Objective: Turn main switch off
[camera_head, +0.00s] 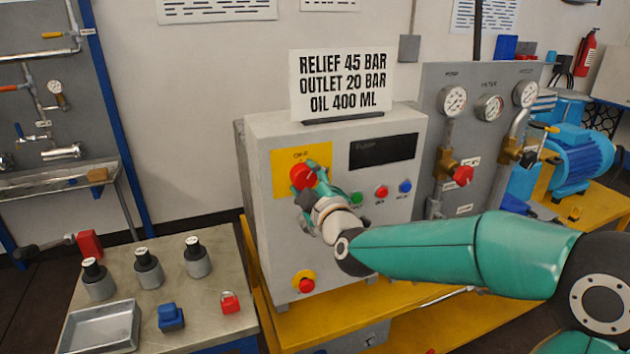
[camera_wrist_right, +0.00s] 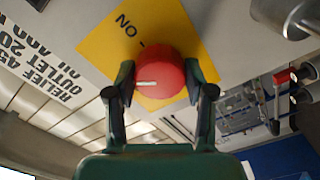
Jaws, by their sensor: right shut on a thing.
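The main switch is a red round knob (camera_head: 301,176) on a yellow plate (camera_head: 285,160) at the upper left of the grey control box's front. My right gripper (camera_head: 311,179) is at the knob, and its fingers partly cover it. In the right wrist view the two fingertips (camera_wrist_right: 159,76) are closed on opposite sides of the red knob (camera_wrist_right: 162,66). A white pointer mark on the knob points to the left of that view. The plate's lettering shows partly, and the knob hides the rest. My left gripper is not in view.
The grey control box (camera_head: 262,225) also carries a dark display (camera_head: 384,151), small green, red and blue buttons, and a lower red button (camera_head: 305,284) on yellow. A sign (camera_head: 341,82) stands on top. A gauge panel (camera_head: 480,150) is at right, a bench with a tray (camera_head: 100,326) at left.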

